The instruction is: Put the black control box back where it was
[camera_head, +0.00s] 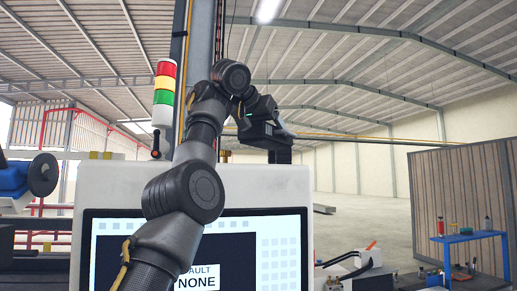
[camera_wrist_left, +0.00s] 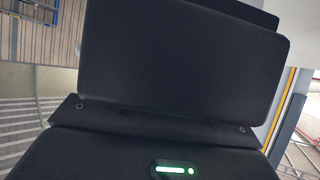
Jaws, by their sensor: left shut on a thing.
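My left arm rises across the front of a white machine, and my left gripper (camera_head: 268,130) is above the machine's top edge, right of its middle. The gripper is shut on the black control box, a dark slab (camera_wrist_left: 180,65) that fills most of the left wrist view. In the head view the box and gripper merge into one dark shape, so their border is hard to tell. The fingertips are hidden in both views. A green light shows on a dark housing (camera_wrist_left: 172,168) at the bottom of the wrist view. My right gripper is not in view.
The white machine (camera_head: 300,190) has a screen (camera_head: 275,240) reading "NONE". A red, yellow and green signal light (camera_head: 164,95) stands at its left, near a tall column (camera_head: 200,50). A blue table (camera_head: 470,237) stands far right by a panelled wall (camera_head: 465,190). The air right of the gripper is clear.

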